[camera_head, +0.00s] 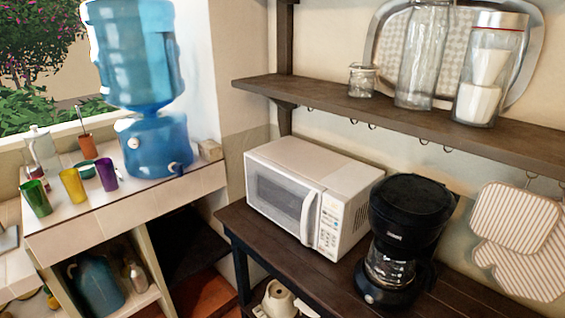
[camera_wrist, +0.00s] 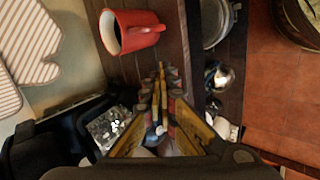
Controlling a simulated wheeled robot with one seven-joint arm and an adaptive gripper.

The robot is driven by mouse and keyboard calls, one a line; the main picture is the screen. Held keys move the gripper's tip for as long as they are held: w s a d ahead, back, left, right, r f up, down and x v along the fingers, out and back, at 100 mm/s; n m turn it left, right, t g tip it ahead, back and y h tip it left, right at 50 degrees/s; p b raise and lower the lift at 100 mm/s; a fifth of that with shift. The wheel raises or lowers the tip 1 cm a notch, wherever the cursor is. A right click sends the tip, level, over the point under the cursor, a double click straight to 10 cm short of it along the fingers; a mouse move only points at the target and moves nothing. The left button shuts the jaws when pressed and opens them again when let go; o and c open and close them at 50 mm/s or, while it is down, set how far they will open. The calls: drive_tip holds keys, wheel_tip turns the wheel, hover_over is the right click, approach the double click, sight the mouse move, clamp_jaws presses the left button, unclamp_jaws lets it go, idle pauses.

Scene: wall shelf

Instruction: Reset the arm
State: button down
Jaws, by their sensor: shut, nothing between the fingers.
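My gripper (camera_wrist: 160,72) shows in the wrist view, its yellow and grey fingers closed together with nothing between them. It hangs over the dark wooden table (camera_wrist: 176,40). A red mug (camera_wrist: 147,38) is near the fingertips, just beyond them and to the left in the wrist view; I see no contact. My arm and gripper do not show in the head view.
The black coffee maker (camera_head: 397,240) stands on the table beside the white microwave (camera_head: 308,195); it is close at lower left in the wrist view (camera_wrist: 58,130). A wall shelf (camera_head: 400,117) with glass jars (camera_head: 490,75) hangs above. Striped mitts (camera_head: 515,218) hang at right.

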drive_tip(key=a+r+m+t+y+p, duration=0.1)
drive_tip(key=a+r+m+y+p, duration=0.2)
drive_tip(key=a+r+m+y, duration=0.3)
drive_tip(key=a+r+y, duration=0.1)
drive_tip(key=a+r, duration=0.4)
drive_tip(key=r, duration=0.2)
drive_tip(key=shift+a, duration=0.25)
